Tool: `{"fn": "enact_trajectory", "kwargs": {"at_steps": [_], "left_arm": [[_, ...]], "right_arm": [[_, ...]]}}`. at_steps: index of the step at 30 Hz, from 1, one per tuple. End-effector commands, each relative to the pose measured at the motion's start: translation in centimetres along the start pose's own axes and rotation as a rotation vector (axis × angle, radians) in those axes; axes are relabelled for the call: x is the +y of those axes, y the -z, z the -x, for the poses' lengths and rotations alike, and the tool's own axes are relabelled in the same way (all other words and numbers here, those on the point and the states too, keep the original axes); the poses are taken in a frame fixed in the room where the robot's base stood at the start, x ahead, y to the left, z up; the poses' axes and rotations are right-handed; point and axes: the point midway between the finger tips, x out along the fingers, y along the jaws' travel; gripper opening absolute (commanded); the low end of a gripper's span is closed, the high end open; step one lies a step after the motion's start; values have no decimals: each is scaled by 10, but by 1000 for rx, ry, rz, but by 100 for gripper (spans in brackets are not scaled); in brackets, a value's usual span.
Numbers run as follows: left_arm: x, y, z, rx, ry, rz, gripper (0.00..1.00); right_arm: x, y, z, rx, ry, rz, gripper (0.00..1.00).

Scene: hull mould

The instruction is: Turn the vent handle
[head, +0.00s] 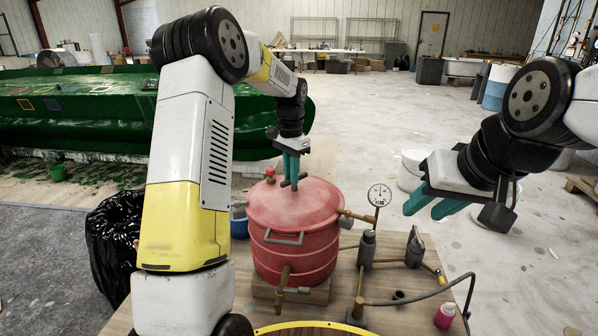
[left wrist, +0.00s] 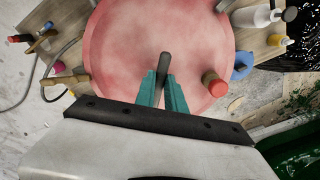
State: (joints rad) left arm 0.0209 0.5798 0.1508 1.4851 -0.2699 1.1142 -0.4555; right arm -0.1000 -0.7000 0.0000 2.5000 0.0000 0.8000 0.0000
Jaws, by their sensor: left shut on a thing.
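A red pot (head: 295,255) with a round red lid (head: 325,200) stands on the wooden table. A dark bar handle (left wrist: 164,62) stands over the lid; it looks like the vent handle. My left gripper (head: 291,182) points down at the lid's middle. Its teal fingers, also seen in the left wrist view (left wrist: 163,90), are shut on the dark bar, hiding its lower part. A red-capped fitting (left wrist: 214,82) sits near the lid's edge, apart from the fingers. My right gripper (head: 422,212) is open and empty, raised to the right of the pot.
A pressure gauge (head: 380,195) on brass piping, a grey hose (head: 430,293) and a pink bottle (head: 445,315) are right of the pot. A black bag-lined bin (head: 112,245) stands left. A green hull mould (head: 80,110) lies behind. Open floor is at the back right.

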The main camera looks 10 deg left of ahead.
Motion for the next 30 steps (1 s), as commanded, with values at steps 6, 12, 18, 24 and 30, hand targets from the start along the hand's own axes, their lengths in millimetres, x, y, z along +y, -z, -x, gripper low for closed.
{"fn": "enact_trajectory", "kwargs": {"at_steps": [6, 12, 18, 24, 30], "left_arm": [[2, 1, 1, 3, 2, 204, 0], [4, 2, 0, 3, 2, 377, 0], [5, 2, 0, 3, 2, 513, 0], [6, 3, 0, 3, 1, 602, 0], [6, 3, 0, 3, 0, 645, 0]], "right_arm": [[0, 0, 0, 0, 0, 0, 36], [0, 0, 0, 0, 0, 0, 36], [0, 0, 0, 0, 0, 0, 36], [0, 0, 0, 0, 0, 0, 36], [0, 0, 0, 0, 0, 0, 36]]}}
